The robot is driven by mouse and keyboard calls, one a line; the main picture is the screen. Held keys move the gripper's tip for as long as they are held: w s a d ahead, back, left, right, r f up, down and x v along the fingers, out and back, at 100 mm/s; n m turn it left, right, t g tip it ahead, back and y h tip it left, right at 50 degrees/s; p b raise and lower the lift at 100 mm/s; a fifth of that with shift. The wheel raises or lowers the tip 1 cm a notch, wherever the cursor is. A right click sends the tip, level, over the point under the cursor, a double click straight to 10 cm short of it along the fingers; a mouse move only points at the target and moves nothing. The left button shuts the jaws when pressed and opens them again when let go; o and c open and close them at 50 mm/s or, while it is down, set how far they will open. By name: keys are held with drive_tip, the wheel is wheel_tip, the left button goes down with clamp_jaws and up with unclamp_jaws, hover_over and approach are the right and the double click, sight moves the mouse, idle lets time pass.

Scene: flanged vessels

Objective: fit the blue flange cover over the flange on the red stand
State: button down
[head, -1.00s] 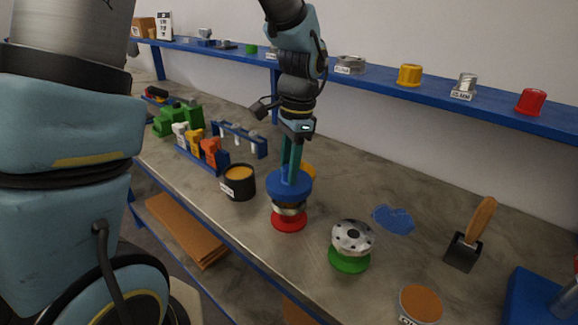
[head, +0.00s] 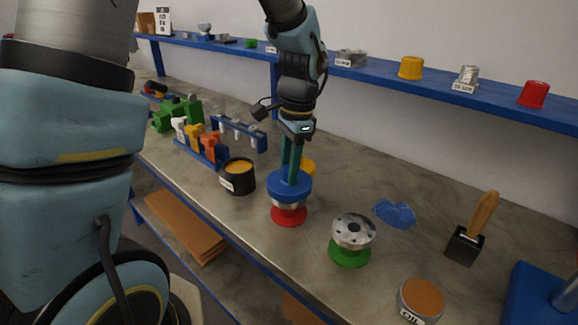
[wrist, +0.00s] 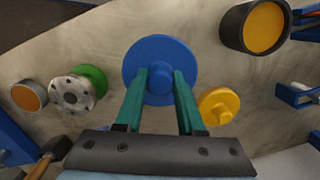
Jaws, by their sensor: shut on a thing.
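The blue flange cover (head: 290,187) is a round disc with a central knob, and it also shows in the wrist view (wrist: 160,52). My gripper (wrist: 160,78) is shut on the cover's knob from above; its green fingers (head: 291,160) stand upright. The cover sits level over the metal flange on the red stand (head: 289,215), close against it or touching. Only a narrow strip of metal shows between cover and stand. In the wrist view the cover hides the flange and the red stand, so their exact alignment cannot be told.
A bare metal flange (head: 353,231) on a green stand (head: 349,255) stands to the right. A black pot (head: 238,180) is close on the left, a yellow part (wrist: 218,106) close behind. A scraper (head: 468,240) and an orange-topped tin (head: 421,302) lie farther right.

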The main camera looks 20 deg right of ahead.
drive_tip(key=shift+f+b, duration=0.7)
drive_tip(key=shift+f, duration=0.6)
drive_tip(key=shift+c, duration=2.2)
unclamp_jaws()
drive_tip(key=shift+r, duration=0.1)
drive_tip(key=r, duration=0.3)
drive_tip(key=r+b, duration=0.1)
drive_tip(key=r, duration=0.3)
drive_tip(key=d+r, duration=0.1)
drive_tip(key=r, duration=0.2)
drive_tip(key=shift+w+d+r+b, duration=0.1)
drive_tip(key=shift+r+b, duration=0.2)
drive_tip(key=a+f+n+t, duration=0.1)
drive_tip(key=a+f+n, duration=0.3)
drive_tip(key=a+n, duration=0.4)
drive_tip(key=w+a+f+n+h, duration=0.1)
drive_tip(key=a+f+n, duration=0.4)
drive_tip(key=a, duration=1.3)
drive_tip(key=n, duration=0.2)
drive_tip(key=shift+a+f+n+t+h, duration=0.2)
drive_tip(key=shift+a+n+t+h, duration=0.1)
drive_tip(key=shift+n+t, duration=0.1)
